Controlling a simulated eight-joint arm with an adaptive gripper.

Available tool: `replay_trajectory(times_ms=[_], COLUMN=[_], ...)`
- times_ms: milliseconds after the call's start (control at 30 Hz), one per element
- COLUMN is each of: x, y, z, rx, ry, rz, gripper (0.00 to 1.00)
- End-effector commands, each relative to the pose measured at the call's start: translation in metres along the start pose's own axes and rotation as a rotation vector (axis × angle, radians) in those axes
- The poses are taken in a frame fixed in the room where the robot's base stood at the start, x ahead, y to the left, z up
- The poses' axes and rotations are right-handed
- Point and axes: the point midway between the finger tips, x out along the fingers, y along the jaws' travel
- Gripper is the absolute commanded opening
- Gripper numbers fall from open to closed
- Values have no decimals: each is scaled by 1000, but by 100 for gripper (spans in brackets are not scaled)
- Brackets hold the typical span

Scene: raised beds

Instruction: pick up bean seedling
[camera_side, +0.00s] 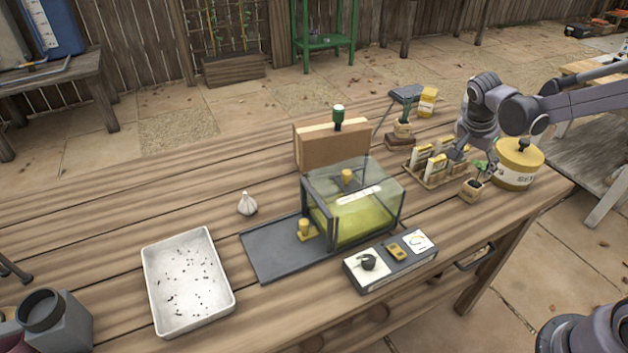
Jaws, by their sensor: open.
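A seedling with green leaves (481,167) stands in a small tan pot (471,189) on the right part of the wooden table; I take it for the bean seedling. My gripper (464,155) points down just above and behind this pot. It is open, and no object shows held in it. The fingertips are small here, and I cannot tell whether they touch the leaves. A second small potted plant (403,128) stands farther back on a brown block.
A wooden rack with upright packets (430,163) lies close left of my gripper, and a yellow lidded tin (519,165) close right. A clear-walled box (352,205), a control panel (391,262), a garlic bulb (247,203) and a white tray (188,280) stand farther left.

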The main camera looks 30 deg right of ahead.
Motion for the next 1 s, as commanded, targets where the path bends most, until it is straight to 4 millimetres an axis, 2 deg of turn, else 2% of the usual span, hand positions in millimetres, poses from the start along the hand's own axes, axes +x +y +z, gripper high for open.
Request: replay_trajectory(times_ms=[167, 500, 767, 1000], x=[13, 56, 72, 103], y=[-1, 0, 3, 7], z=[-3, -3, -3, -2], rx=[41, 40, 40, 39], ry=[6, 6, 5, 5], rz=[21, 18, 18, 18], gripper=[66, 66, 66, 66])
